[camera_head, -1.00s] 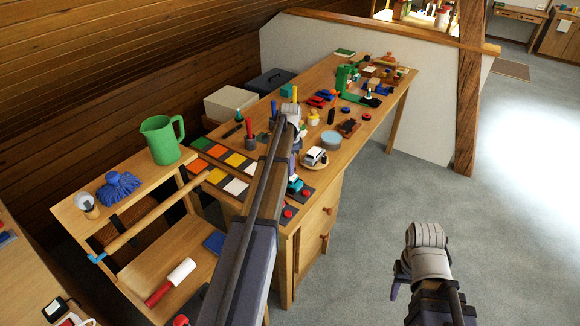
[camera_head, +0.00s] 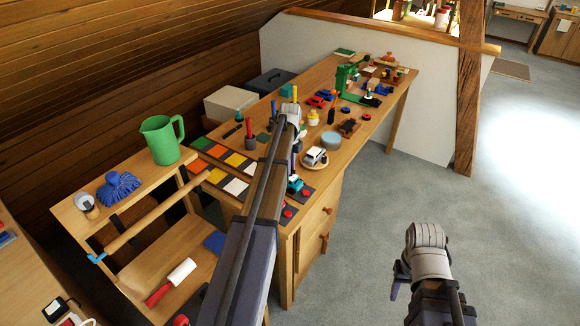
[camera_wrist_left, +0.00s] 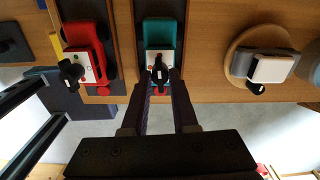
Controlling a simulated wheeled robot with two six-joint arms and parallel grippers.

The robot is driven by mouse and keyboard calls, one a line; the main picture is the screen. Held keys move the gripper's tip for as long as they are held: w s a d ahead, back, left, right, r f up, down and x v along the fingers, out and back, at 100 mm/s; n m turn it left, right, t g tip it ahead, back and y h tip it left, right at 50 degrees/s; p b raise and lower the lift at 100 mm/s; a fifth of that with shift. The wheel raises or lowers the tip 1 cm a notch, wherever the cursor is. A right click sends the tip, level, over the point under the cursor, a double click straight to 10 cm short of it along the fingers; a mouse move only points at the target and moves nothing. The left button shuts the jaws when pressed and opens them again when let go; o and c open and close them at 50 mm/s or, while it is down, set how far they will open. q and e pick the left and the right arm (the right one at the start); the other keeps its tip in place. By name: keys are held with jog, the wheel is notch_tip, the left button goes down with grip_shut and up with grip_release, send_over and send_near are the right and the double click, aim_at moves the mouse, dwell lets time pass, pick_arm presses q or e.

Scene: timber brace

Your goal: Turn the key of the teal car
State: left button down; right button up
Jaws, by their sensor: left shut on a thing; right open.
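The teal car (camera_wrist_left: 160,34) lies near the bench edge in the left wrist view. A pale plate (camera_wrist_left: 158,58) at its near end carries the black key (camera_wrist_left: 160,68). My left gripper (camera_wrist_left: 161,76) has its two dark fingers closed on the key. I cannot tell the key's angle exactly. In the head view the teal car (camera_head: 295,184) shows just right of my left forearm, which hides part of that area. My right gripper (camera_head: 396,282) is open and empty, low over the floor, well away from the bench.
A red car (camera_wrist_left: 84,45) with its own black key stands left of the teal car. A white car (camera_wrist_left: 270,66) on a round wooden plate stands to the right. The bench (camera_head: 318,183) holds many small items. The floor (camera_head: 365,235) right of it is clear.

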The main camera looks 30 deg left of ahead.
pick_arm(q)
jog(key=shift+m, duration=0.5)
jog(key=c, duration=0.7)
grip_release()
jog(key=shift+r, duration=0.1)
notch_tip(320, 180, up, 8)
jog(key=p, duration=0.8)
jog(key=shift+f, duration=0.2)
jog(key=shift+d, duration=0.15)
